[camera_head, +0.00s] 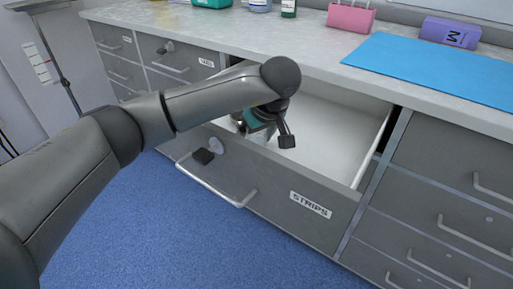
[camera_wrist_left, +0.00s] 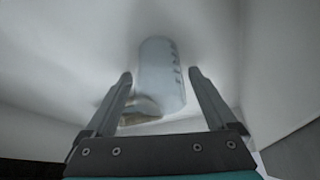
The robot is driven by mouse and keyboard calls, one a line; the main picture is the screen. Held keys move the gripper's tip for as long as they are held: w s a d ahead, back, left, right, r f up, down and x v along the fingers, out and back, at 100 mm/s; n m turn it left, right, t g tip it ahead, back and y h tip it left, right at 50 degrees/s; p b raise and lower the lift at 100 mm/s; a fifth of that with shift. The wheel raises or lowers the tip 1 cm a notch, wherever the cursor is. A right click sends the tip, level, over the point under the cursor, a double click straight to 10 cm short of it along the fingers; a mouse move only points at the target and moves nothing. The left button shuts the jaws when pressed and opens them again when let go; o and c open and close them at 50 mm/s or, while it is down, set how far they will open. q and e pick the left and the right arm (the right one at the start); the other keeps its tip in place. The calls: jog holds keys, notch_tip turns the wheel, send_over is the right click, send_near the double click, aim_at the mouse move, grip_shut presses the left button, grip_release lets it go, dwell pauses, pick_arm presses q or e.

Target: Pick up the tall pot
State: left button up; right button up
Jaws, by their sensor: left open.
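The tall pot (camera_wrist_left: 162,62) shows in the left wrist view as a pale, translucent cylinder with small dark marks down one side. It lies or stands in the white drawer (camera_head: 335,127); I cannot tell which. My left gripper (camera_wrist_left: 160,74) is open, with one finger on each side of the pot and visible gaps between them. In the head view my left gripper (camera_head: 268,138) is inside the open drawer, and my wrist hides most of what is there. A lower, brownish and white object (camera_wrist_left: 141,108) is beside the pot, partly behind it. My right gripper is not in view.
The drawer front (camera_head: 310,204) is labelled STRIPS and has a long handle (camera_head: 215,190) and a dark latch. The drawer walls stand close around my gripper. Above is the counter (camera_head: 300,49) with a blue mat (camera_head: 440,68), pink holder (camera_head: 351,17) and purple box (camera_head: 450,32).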

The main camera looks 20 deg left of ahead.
pick_arm(q)
grip_shut()
dwell(0.8)
jog(key=shift+r, duration=0.1)
